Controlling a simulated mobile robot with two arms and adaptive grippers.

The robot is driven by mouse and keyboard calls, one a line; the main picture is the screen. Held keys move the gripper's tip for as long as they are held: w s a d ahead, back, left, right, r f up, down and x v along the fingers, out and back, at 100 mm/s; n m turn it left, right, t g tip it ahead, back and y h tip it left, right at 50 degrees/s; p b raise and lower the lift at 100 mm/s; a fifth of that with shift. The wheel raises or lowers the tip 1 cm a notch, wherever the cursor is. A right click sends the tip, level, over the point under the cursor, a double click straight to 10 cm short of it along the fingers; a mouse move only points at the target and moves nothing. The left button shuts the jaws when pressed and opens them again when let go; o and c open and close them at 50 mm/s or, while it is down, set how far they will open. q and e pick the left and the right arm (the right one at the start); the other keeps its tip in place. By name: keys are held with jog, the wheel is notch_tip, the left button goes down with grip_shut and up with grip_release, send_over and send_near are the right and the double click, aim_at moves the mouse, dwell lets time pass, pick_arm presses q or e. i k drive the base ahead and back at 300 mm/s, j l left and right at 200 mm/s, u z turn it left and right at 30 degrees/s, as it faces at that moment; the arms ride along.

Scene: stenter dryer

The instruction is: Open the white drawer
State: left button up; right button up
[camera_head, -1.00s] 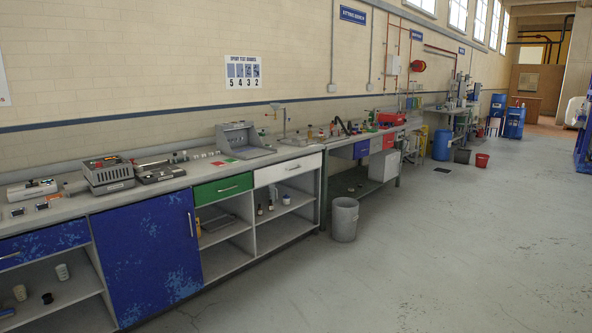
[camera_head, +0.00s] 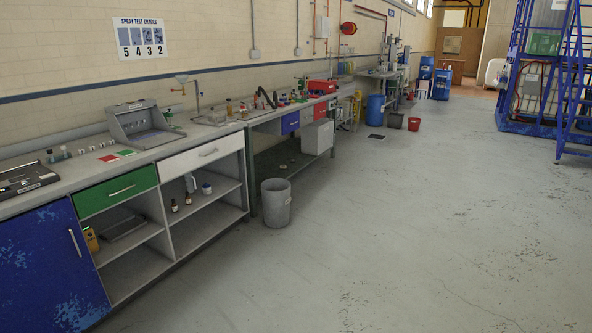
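The white drawer (camera_head: 202,157) is at the right end of the near workbench, just under the worktop. Its front looks closed, with a pale bar handle (camera_head: 208,152) across the middle. A green drawer (camera_head: 116,190) sits directly to its left. Open shelves with small bottles are below the white drawer. Neither of my grippers shows in the head view.
A grey bin (camera_head: 276,203) stands on the floor just right of the near bench. A blue cabinet door (camera_head: 48,268) is at the left. A blue metal frame with stairs (camera_head: 575,75) stands at far right. The floor (camera_head: 400,230) in front is clear.

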aim_at(168, 168)
jog(key=i+z, duration=0.15)
jog(key=i, duration=2.25)
jog(key=i+l+u, duration=0.1)
jog(key=i+u, duration=0.2)
jog(key=i, duration=0.25)
jog(key=i+l+u, duration=0.25)
jog(key=i, duration=0.3)
jog(key=i+l+u, duration=0.3)
jog(key=i, duration=0.2)
